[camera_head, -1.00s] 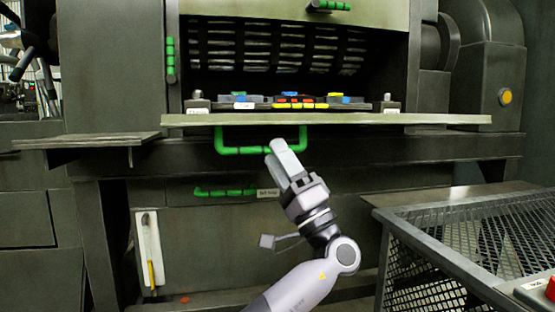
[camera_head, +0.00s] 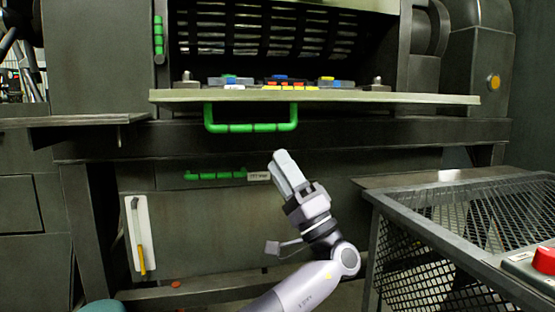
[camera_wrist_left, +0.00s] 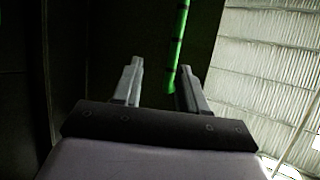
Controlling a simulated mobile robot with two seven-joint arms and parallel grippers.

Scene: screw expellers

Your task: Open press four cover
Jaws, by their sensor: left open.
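The press has a flat cover flap (camera_head: 330,97) that lies level like a shelf below a slatted opening in the head view. A green U-shaped handle (camera_head: 250,127) hangs under its front edge. My left gripper (camera_head: 283,158) is below and a little right of that handle, pointing up, apart from it in the picture, with nothing held. In the left wrist view its two fingers (camera_wrist_left: 158,85) are spread, and a green bar (camera_wrist_left: 177,50) runs up between and beyond them. I cannot tell which handle that bar is. My right gripper is not in view.
Several coloured blocks (camera_head: 290,82) sit behind the flap's edge. A second green handle (camera_head: 215,175) with a label is on the lower panel. A mesh-sided metal table or cage (camera_head: 460,215) stands at right, with a red button (camera_head: 544,260). A side shelf (camera_head: 75,121) juts out at left.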

